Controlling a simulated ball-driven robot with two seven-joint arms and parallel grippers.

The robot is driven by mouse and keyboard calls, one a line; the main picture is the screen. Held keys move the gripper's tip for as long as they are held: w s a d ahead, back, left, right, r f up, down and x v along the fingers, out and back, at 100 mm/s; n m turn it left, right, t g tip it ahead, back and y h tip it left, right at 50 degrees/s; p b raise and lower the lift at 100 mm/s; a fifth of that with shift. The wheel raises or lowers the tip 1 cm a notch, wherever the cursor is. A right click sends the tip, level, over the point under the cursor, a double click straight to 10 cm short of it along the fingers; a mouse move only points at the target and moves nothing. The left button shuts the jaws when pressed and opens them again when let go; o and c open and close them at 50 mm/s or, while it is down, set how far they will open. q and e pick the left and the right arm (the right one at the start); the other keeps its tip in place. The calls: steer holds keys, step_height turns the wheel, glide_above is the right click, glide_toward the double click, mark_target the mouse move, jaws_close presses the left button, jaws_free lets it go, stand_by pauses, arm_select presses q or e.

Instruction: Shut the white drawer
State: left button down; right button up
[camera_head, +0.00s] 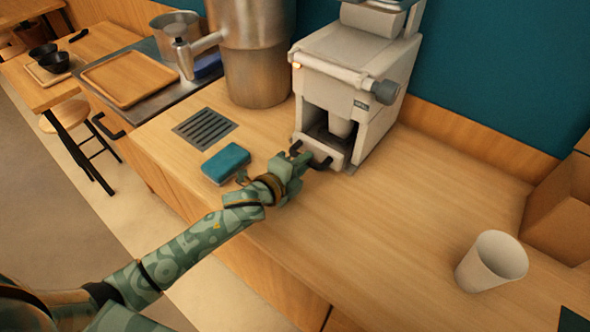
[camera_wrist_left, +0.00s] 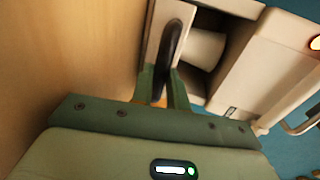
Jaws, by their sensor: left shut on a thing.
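The white drawer (camera_head: 333,156) is at the foot of a white machine (camera_head: 350,70) on the wooden counter. It stands out a little from the machine's front. Its dark handle (camera_head: 322,164) faces my left arm. In the left wrist view the handle (camera_wrist_left: 172,45) runs between the fingers of my left gripper (camera_wrist_left: 164,84), against the white drawer front (camera_wrist_left: 153,32). My left gripper (camera_head: 303,162) is shut on the handle, and its fingers hide part of it. My right gripper does not show.
A white cup (camera_head: 342,125) sits in the machine's opening above the drawer. A blue sponge-like block (camera_head: 226,163) lies left of my left gripper, near a drain grate (camera_head: 205,128). Another white cup (camera_head: 492,262) stands at the right. The counter between is clear.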

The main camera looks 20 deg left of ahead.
arm_select(q)
steer(key=shift+w+d, duration=0.2)
steer(key=shift+w, duration=0.4)
steer(key=c, duration=1.7)
jaws_free()
steer(key=shift+c, duration=0.2)
steer(key=o, duration=0.4)
steer(key=shift+w, duration=0.15)
steer(key=p+v, duration=0.3)
steer(key=v, duration=1.3)
steer(key=shift+p, duration=0.4)
